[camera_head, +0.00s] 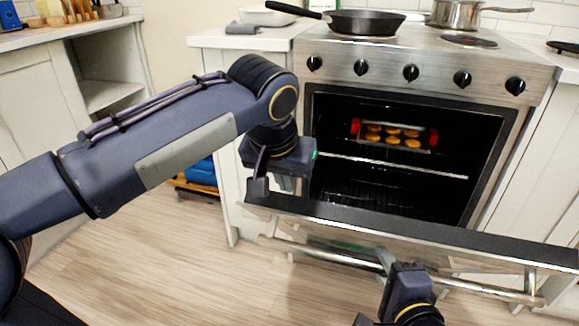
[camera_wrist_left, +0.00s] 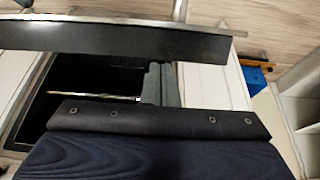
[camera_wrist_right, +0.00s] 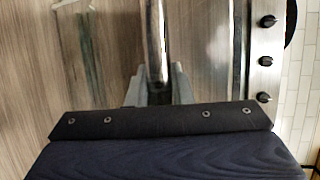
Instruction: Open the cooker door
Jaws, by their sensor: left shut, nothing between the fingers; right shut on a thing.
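The cooker (camera_head: 430,70) stands with its door (camera_head: 420,232) swung well down, and the dark oven inside shows. The door's long bar handle (camera_head: 470,287) runs along its outer face. My right gripper (camera_head: 386,262) is shut on the handle; in the right wrist view its fingers (camera_wrist_right: 158,88) close around the bar (camera_wrist_right: 156,40). My left gripper (camera_head: 258,188) is shut and empty, near the door's upper left corner. In the left wrist view its fingers (camera_wrist_left: 161,84) are beside the door edge (camera_wrist_left: 110,40); I cannot tell whether they touch it.
A red-handled tray (camera_head: 393,135) of round baked items sits on a rack in the oven. A black pan (camera_head: 365,22) and a steel pot (camera_head: 455,13) stand on the hob. White cabinets flank the cooker. The wooden floor (camera_head: 160,260) in front is clear.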

